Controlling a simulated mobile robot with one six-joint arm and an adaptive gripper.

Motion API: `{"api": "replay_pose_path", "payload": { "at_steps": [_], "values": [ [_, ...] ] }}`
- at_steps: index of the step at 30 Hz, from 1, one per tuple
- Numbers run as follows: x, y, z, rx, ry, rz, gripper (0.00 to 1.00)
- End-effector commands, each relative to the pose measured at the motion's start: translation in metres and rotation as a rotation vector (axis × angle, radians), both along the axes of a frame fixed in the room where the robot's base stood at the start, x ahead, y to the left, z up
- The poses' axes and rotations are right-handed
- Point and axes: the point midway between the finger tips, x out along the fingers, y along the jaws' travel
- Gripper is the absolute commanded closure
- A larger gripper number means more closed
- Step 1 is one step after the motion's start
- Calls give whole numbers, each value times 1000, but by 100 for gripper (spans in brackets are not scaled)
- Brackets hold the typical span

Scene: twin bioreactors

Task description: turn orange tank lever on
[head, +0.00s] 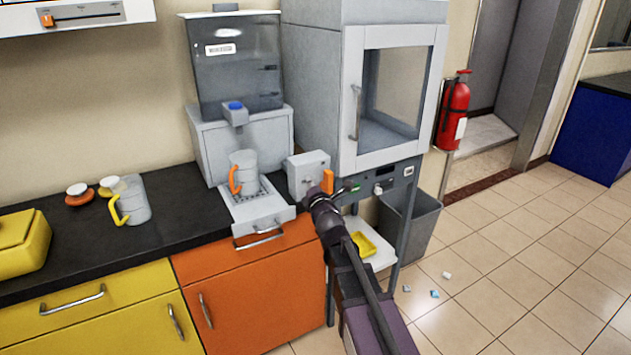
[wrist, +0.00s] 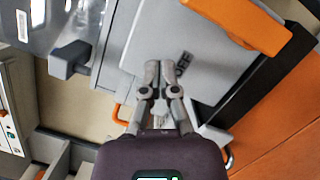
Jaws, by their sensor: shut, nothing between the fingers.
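The orange lever (head: 327,181) is on the right side of a grey box (head: 305,160) on the counter, beside the dispenser. In the wrist view the lever (wrist: 240,22) is large at the upper right, standing out from the grey box (wrist: 200,55). My gripper (head: 314,194) is just below and left of the lever in the head view. In the wrist view my gripper (wrist: 159,66) is shut and empty, its tips over the grey box face and apart from the lever in the picture. Contact with the box cannot be told. The tank (head: 238,70) stands behind, dark and see-through.
A mug with an orange handle (head: 243,172) stands on the dispenser's drip tray (head: 265,216). A grey glass-door cabinet (head: 390,95) rises close to the right of the box. A yellow-handled mug (head: 134,200) stands on the counter left. The tiled floor at right is mostly open.

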Motion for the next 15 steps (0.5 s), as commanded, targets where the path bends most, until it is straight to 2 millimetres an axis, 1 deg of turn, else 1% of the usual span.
{"api": "replay_pose_path", "payload": {
  "at_steps": [1,15],
  "values": [
    [-10,-2,0,-1,1,-1,100],
    [-80,-19,0,-1,0,-7,100]
  ]
}}
